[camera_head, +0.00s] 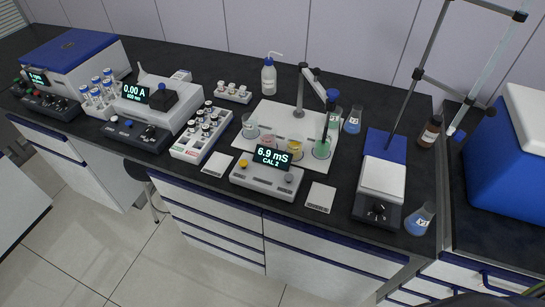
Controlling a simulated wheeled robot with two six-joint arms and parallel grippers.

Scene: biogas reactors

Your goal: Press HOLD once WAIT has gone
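The meter (264,180) is a grey box near the front edge of the dark bench, at the middle of the view. Its raised display (271,156) reads "6.9 mS" with "CAL 2" below it; the word WAIT does not show. A yellow button (243,164) sits on its left top side and a grey round control (289,179) on its right. I cannot read any label for HOLD at this size. Neither of my grippers is in view.
Behind the meter, a white plate (283,115) carries beakers and a probe arm (325,87). White cards lie on both sides, left (217,164) and right (320,197). A vial rack (202,135) stands left; a stirrer (383,177) and blue flask (419,219) stand right.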

